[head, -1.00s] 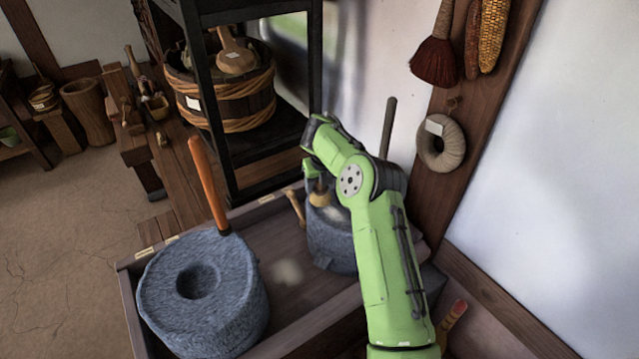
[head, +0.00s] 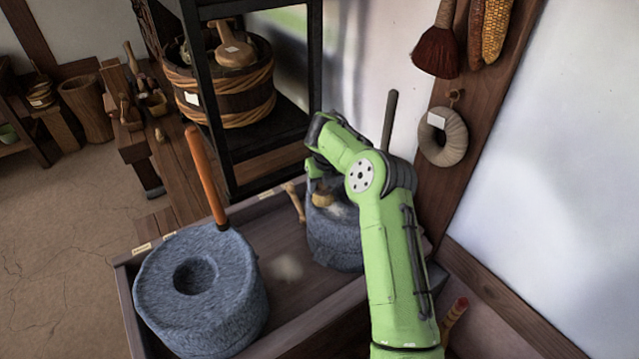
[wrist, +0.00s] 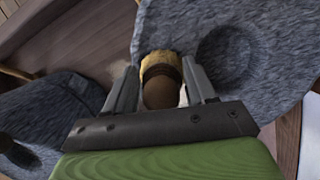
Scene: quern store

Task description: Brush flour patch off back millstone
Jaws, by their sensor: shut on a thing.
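The back millstone (head: 335,242) is a blue-grey round stone in the wooden tray, partly hidden by my arm. A pale flour patch (head: 342,211) shows on its top. My gripper (head: 318,183) is low over this stone and shut on a small brush (head: 323,200) with a brown wooden handle and pale bristles. In the wrist view, the brush (wrist: 160,80) sits between both fingers (wrist: 160,92), its bristles at or just over the stone (wrist: 275,30); contact is unclear. The stone's hole is to the right of it.
The front millstone (head: 200,318), with an orange upright handle (head: 206,178), stands left in the tray (head: 290,310). A pale smudge (head: 288,268) lies on the tray floor between the stones. A black rack (head: 200,90) stands behind; a wall board (head: 455,170) is at right.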

